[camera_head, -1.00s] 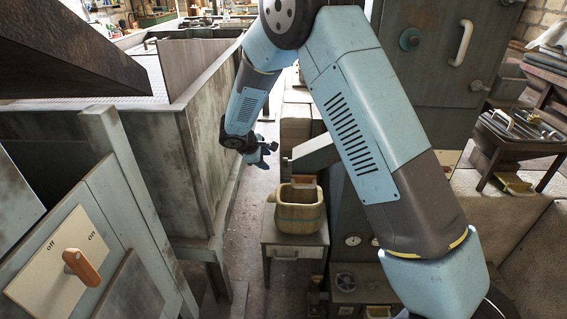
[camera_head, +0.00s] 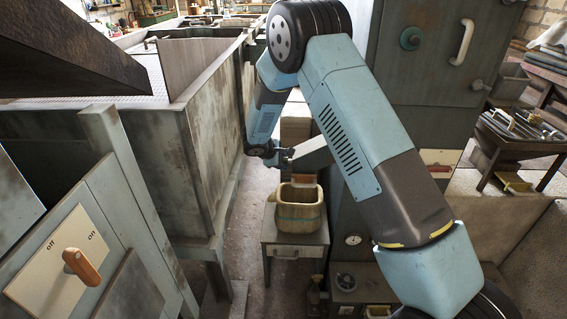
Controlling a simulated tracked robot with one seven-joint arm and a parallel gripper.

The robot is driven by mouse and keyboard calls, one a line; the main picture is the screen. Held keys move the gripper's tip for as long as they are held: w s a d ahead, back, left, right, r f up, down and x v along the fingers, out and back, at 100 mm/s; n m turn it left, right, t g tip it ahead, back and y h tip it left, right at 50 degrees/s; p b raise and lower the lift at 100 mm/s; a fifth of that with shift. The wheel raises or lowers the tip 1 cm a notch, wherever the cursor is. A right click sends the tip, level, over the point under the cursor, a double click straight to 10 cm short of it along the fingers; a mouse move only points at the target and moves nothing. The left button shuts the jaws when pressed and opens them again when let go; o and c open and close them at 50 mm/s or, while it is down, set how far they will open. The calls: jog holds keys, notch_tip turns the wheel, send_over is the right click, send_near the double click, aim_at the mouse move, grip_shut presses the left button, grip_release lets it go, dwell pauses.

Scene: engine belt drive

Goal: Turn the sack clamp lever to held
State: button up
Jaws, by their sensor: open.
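I cannot make out a lever marked for a sack clamp. A grey sloping spout (camera_head: 312,150) juts from the dark machine, and my gripper (camera_head: 283,157) is at its left end, above and behind a wooden tub. The gripper is small and partly lost against the spout, but its jaws are open with nothing seen between them. Whether it touches the spout or any handle there, I cannot tell. An orange-brown lever (camera_head: 82,267) on a cream plate marked off and on stands in the left foreground, far from my gripper.
The wooden tub (camera_head: 298,212) stands on a small grey table (camera_head: 295,240) below the spout. A tall grey-green cabinet (camera_head: 420,50) with a pale handle is behind my arm. A stained panelled enclosure (camera_head: 160,150) borders the left. A narrow strip of floor is free between it and the table.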

jog(key=shift+x, duration=1.05)
jog(key=shift+c, duration=0.4)
grip_shut()
